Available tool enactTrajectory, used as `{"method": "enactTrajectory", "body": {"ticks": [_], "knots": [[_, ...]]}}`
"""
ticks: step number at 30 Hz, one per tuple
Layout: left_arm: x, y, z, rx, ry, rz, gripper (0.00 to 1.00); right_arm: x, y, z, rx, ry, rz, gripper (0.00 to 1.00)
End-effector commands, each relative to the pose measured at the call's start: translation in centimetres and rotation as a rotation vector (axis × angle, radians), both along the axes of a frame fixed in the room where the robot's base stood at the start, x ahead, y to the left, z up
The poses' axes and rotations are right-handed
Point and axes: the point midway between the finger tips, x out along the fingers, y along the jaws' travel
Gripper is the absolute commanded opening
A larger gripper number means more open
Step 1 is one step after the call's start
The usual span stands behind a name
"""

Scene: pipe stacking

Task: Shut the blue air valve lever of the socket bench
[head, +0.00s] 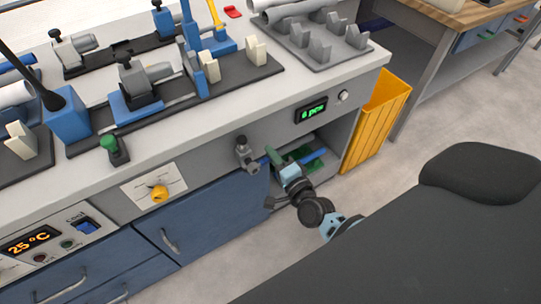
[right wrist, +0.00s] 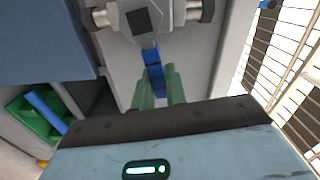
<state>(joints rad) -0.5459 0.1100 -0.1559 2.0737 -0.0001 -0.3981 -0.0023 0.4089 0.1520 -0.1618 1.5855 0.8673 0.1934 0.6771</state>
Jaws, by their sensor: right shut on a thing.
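The air valve (head: 245,154) is a grey metal body on the front of the socket bench (head: 225,135). In the right wrist view the valve (right wrist: 165,18) has a round fitting on each side. Its blue lever (right wrist: 154,58) sticks out toward my gripper, crosswise to the line of the fittings. My right gripper (right wrist: 157,76) has its green fingers closed around the lever's outer part. In the head view the right gripper (head: 272,155) is just right of the valve, and the lever is hidden. My left gripper is not in view.
An open shelf right of the valve holds a green bin (right wrist: 30,120) with a blue bar. A yellow bin (head: 377,120) stands by the bench's right end. Blue drawers (head: 205,215) lie below the valve. A yellow knob (head: 159,193) is on the panel to its left.

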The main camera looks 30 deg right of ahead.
Motion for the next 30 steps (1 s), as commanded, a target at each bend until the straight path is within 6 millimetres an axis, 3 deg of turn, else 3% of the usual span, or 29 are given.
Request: {"method": "enactTrajectory", "body": {"ticks": [12, 27, 28, 30], "knots": [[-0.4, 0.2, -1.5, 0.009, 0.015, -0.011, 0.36, -0.1, 0.0, -1.2, 0.164, 0.009, 0.002, 0.0], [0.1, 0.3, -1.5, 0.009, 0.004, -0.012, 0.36, -0.1, 0.0, -1.3, 0.185, 0.011, 0.001, 0.0], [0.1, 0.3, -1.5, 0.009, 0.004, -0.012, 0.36, -0.1, 0.0, -1.3, 0.185, 0.011, 0.001, 0.16], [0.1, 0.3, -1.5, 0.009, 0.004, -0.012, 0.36, -0.1, 0.0, -1.3, 0.184, 0.011, 0.001, 0.25]]}}
